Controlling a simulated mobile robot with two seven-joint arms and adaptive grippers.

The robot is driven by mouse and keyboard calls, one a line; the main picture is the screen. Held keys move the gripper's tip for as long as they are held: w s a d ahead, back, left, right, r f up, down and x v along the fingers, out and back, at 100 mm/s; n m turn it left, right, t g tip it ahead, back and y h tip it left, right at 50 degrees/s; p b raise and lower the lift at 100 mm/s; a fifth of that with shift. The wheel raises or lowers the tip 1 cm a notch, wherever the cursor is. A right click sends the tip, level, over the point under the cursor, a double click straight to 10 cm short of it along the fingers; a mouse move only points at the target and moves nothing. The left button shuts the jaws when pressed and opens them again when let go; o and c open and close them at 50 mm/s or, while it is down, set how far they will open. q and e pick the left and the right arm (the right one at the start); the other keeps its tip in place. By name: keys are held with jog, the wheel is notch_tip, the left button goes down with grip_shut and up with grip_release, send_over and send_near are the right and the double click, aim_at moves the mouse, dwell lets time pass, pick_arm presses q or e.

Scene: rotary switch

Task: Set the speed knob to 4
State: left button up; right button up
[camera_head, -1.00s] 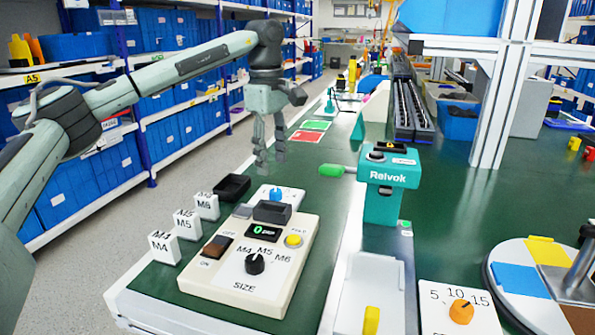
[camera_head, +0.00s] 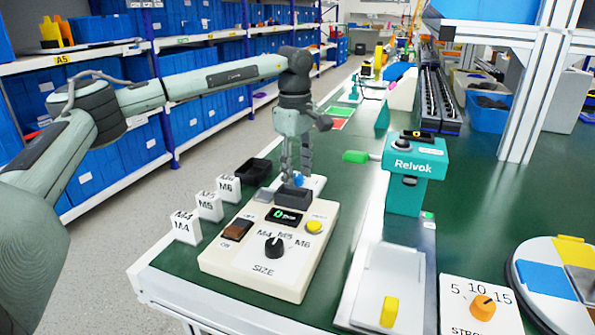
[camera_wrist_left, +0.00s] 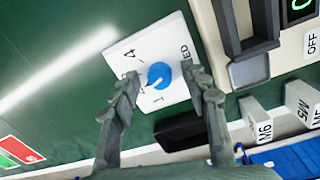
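The blue speed knob (camera_wrist_left: 159,75) sits on a white plate (camera_wrist_left: 150,45) marked SPED or similar, with a 4 and a 1 visible; other digits are partly covered. In the head view the knob (camera_head: 298,181) shows only partly behind the left gripper's fingers. My left gripper (camera_head: 297,168) points down over the plate. In the wrist view its fingers are apart, one on each side of the knob, with gaps visible. My right gripper is not in view.
A beige SIZE panel (camera_head: 262,252) with a black knob, yellow button and switch stands just in front. White M4, M5 and M6 blocks (camera_head: 210,207) and a black tray (camera_head: 252,170) are left. A teal Relvok device (camera_head: 405,195) stands right.

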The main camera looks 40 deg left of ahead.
pick_arm(q)
grip_shut()
